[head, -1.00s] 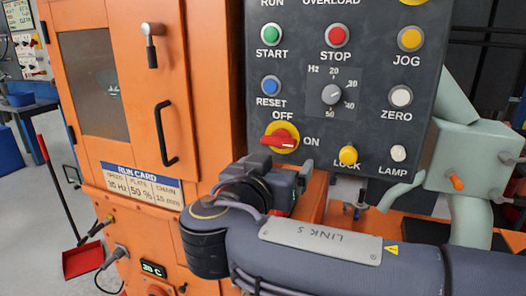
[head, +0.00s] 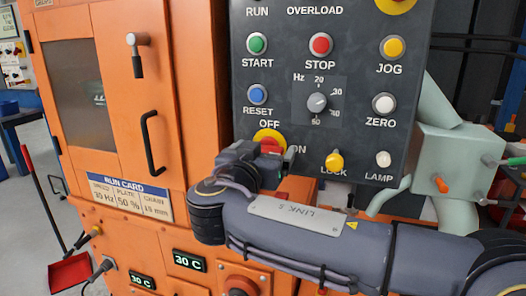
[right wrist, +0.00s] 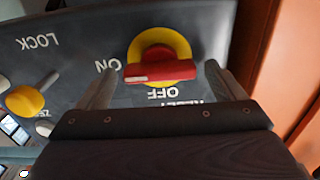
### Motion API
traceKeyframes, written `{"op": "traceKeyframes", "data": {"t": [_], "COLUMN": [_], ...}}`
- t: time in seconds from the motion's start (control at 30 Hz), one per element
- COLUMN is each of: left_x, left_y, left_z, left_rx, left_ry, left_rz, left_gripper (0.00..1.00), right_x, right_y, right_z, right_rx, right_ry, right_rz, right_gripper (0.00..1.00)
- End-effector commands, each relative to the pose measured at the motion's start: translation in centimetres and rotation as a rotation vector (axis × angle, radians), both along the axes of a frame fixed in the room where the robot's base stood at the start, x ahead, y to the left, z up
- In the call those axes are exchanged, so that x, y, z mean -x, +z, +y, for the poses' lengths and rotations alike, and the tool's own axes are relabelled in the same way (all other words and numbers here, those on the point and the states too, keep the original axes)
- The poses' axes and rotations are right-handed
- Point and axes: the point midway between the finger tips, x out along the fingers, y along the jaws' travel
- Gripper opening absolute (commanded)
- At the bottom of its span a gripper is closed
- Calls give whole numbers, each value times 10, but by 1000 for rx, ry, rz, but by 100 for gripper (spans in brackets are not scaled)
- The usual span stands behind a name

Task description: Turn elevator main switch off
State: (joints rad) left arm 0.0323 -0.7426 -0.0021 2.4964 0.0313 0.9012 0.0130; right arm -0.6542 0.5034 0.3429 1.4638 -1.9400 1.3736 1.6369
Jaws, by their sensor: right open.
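The main switch is a red handle on a round yellow plate (head: 268,133), low on the dark control panel, partly hidden by my right gripper (head: 272,156). In the right wrist view, which is upside down, the red handle (right wrist: 170,71) lies level across the yellow plate (right wrist: 158,42). Its white-marked end is toward the ON label. My right gripper (right wrist: 161,68) is open, with one finger on each side of the handle. Gaps show between fingers and handle; I cannot tell the depth between them. My left gripper is not in view.
The yellow LOCK knob (head: 334,162) and the white LAMP knob (head: 383,158) are right of the switch. The blue RESET button (head: 257,94) and the Hz dial (head: 317,103) are above it. An orange cabinet door with a black handle (head: 152,143) stands to the left.

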Motion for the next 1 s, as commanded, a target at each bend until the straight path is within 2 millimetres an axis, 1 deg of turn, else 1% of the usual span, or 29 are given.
{"op": "traceKeyframes", "data": {"t": [0.07, 0.4, 0.57, 0.77, 1.0], "left_x": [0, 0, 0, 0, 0], "left_y": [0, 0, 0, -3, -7], "left_z": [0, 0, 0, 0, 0], "left_rx": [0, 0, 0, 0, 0], "left_ry": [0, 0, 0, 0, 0], "left_rz": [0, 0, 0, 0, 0], "left_gripper": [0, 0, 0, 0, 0], "right_x": [0, 0, 1, 1, 1], "right_y": [0, 0, 0, -1, -1], "right_z": [0, 0, 0, 0, 1], "right_rx": [0, 0, 6, 55, 206], "right_ry": [0, 0, 0, -1, 0], "right_rz": [0, 0, 2, 18, 67], "right_gripper": [89, 45, 44, 44, 44]}}
